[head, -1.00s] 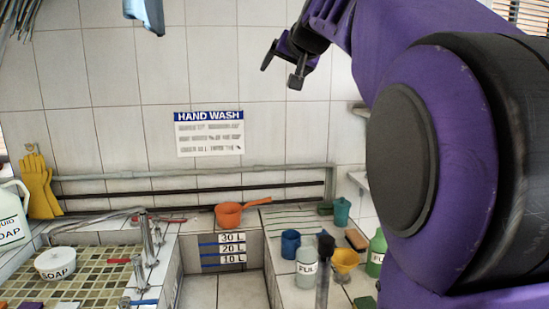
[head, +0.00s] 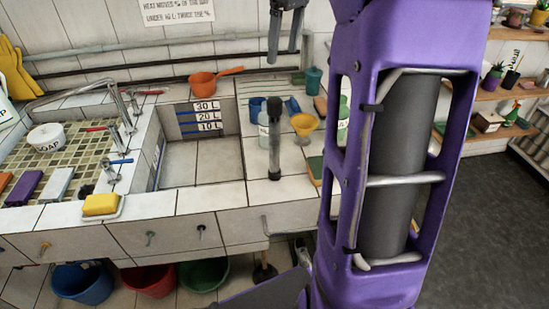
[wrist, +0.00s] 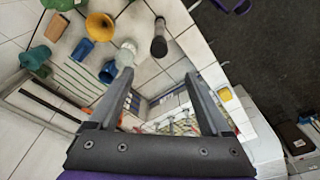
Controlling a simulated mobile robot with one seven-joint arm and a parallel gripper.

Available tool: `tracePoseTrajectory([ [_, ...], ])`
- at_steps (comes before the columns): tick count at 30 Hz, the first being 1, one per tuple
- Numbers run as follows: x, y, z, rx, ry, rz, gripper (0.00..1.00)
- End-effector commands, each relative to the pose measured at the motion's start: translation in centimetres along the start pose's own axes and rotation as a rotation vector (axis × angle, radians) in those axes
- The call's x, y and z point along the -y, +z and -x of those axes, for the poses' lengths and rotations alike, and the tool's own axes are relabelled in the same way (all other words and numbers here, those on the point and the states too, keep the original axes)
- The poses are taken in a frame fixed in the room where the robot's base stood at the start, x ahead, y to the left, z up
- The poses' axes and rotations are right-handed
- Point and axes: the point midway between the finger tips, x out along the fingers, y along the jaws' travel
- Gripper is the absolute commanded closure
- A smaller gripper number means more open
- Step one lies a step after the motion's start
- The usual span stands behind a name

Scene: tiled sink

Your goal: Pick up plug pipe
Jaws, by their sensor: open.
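The plug pipe (head: 274,150) is a dark grey upright tube on the white tiled counter, right of the basin. In the wrist view the plug pipe (wrist: 159,40) shows as a dark cylinder near the top centre, beyond my fingertips and apart from them. My gripper (head: 284,52) hangs at the top of the head view with its fingers pointing down, above the counter. In the wrist view my gripper (wrist: 156,76) has its two fingers spread wide, with nothing held between them.
A white bottle (head: 263,132), yellow funnel (head: 304,124) and blue cup (head: 256,106) stand close around the pipe. An orange scoop (head: 204,82) rests behind the empty basin (head: 200,165). A yellow sponge (head: 100,204) lies at the front edge. Plant shelves (head: 510,60) stand right.

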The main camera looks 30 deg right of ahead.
Motion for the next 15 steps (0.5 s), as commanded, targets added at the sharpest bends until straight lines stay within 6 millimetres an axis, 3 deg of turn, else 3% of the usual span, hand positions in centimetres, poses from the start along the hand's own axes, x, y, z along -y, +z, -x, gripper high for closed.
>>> tracePoseTrajectory([
  [1, 0.1, 0.1, -1.4, 0.002, -0.003, -0.001, 0.18],
  [9, 0.0, 0.0, -7.2, 0.001, -0.001, -0.002, 0.18],
  [15, -0.1, 0.0, -9.8, -0.001, 0.001, -0.003, 0.18],
])
